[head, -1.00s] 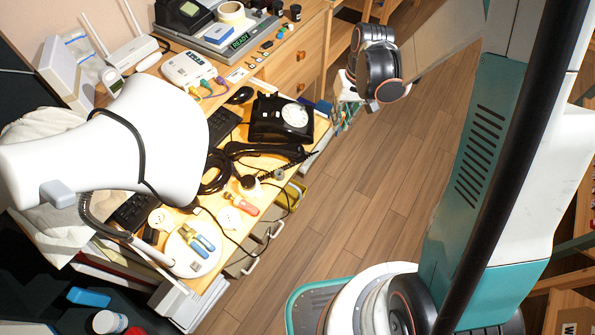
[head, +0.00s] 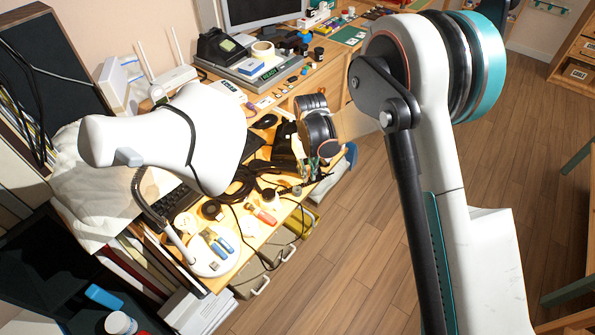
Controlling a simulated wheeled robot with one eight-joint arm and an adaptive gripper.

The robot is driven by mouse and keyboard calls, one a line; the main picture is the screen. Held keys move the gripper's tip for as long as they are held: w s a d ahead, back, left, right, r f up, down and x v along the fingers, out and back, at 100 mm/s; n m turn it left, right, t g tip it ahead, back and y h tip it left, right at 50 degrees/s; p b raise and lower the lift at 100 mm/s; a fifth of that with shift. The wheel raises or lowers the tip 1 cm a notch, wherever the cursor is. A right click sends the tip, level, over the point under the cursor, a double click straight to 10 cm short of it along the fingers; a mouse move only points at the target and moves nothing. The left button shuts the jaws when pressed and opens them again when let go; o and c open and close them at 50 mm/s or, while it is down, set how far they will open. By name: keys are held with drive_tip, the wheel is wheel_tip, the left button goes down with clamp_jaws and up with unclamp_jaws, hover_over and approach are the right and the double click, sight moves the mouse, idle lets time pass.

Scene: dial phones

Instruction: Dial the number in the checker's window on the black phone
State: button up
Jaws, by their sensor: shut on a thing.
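The black phone (head: 284,151) stands on the wooden desk, mostly hidden behind my arm's wrist; its dial is covered. A black handset (head: 270,168) appears to lie in front of it, beside coiled black cord. A grey unit with a small green-lit window (head: 270,73) is at the back of the desk. I cannot tell whether this unit is the checker, and no number is readable. My wrist joints are over the phone's right side. My gripper's fingers are hidden, so I cannot see what they touch.
A white lamp (head: 165,140) hangs over the desk's left part. Its base (head: 212,255), holding pliers, and a red-handled screwdriver (head: 262,215) lie near the front. A mouse (head: 265,121) is behind the phone. The wooden floor (head: 375,250) to the right is open.

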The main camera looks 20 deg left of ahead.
drive_tip(key=shift+n, duration=0.3)
drive_tip(key=shift+s+a+f+b, duration=0.15)
drive_tip(key=shift+a+f+b, duration=0.2)
drive_tip(key=shift+a+f, duration=0.6)
drive_tip(key=shift+s+a+f+b, duration=0.15)
drive_tip(key=shift+a+f+b, duration=0.15)
drive_tip(key=shift+a+f, duration=0.6)
drive_tip(key=shift+d+f+b, duration=0.25)
drive_tip(key=shift+d+b, duration=0.1)
drive_tip(key=shift+b, duration=0.2)
idle(0.4)
drive_tip(key=shift+f+b, duration=0.9)
drive_tip(key=shift+f, duration=0.4)
drive_tip(key=o, duration=0.8)
drive_tip(key=shift+r, duration=0.1)
wheel_tip(320, 180, up, 12)
drive_tip(key=shift+f, duration=0.1)
